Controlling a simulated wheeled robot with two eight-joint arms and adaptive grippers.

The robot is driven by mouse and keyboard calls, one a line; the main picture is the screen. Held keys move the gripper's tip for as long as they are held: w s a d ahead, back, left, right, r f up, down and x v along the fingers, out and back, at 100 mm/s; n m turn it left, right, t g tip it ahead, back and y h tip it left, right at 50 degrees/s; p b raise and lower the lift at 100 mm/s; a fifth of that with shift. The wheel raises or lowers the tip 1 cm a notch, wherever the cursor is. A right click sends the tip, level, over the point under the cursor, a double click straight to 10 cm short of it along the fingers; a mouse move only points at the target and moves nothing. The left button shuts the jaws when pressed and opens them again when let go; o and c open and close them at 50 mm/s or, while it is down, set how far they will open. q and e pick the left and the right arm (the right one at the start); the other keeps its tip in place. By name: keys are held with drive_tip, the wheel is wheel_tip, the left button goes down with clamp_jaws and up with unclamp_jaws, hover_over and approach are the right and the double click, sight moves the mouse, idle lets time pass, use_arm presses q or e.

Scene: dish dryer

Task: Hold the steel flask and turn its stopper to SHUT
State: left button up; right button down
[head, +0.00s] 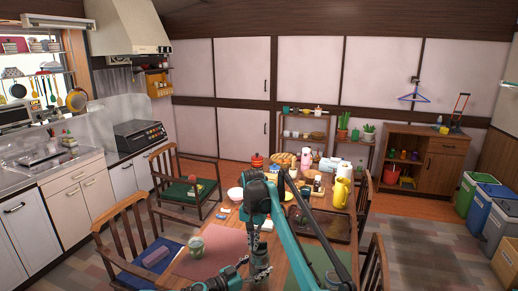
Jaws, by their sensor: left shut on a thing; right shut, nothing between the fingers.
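A small grey cylindrical body, which looks like the steel flask (261,254), shows in the head view over the near part of the table. It is small and partly covered by my grippers. My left gripper (250,268) comes in low from the left and is shut on it. My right gripper (263,229) hangs down from the teal arm above it, shut with nothing between its fingers. The stopper and its marking are hidden, so I cannot tell how it is turned or whether the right fingers touch it.
The wooden table (225,222) carries a pink mat (222,240), a greenish cup (196,247), a white bowl (236,194) and a yellow jug (342,193). A dark tray (333,226) lies at right. Several chairs surround the table, including one with a green seat (187,191).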

sight(261, 247)
idle(0.4)
drive_tip(key=shift+s+a, duration=0.3)
drive_tip(key=s+d+r, duration=0.1)
drive_tip(key=d+r, duration=0.2)
drive_tip(key=r, duration=0.4)
drive_tip(key=shift+s+f, duration=0.15)
drive_tip(key=shift+f, duration=3.35)
drive_tip(key=shift+w, duration=0.6)
drive_tip(key=shift+a, duration=0.6)
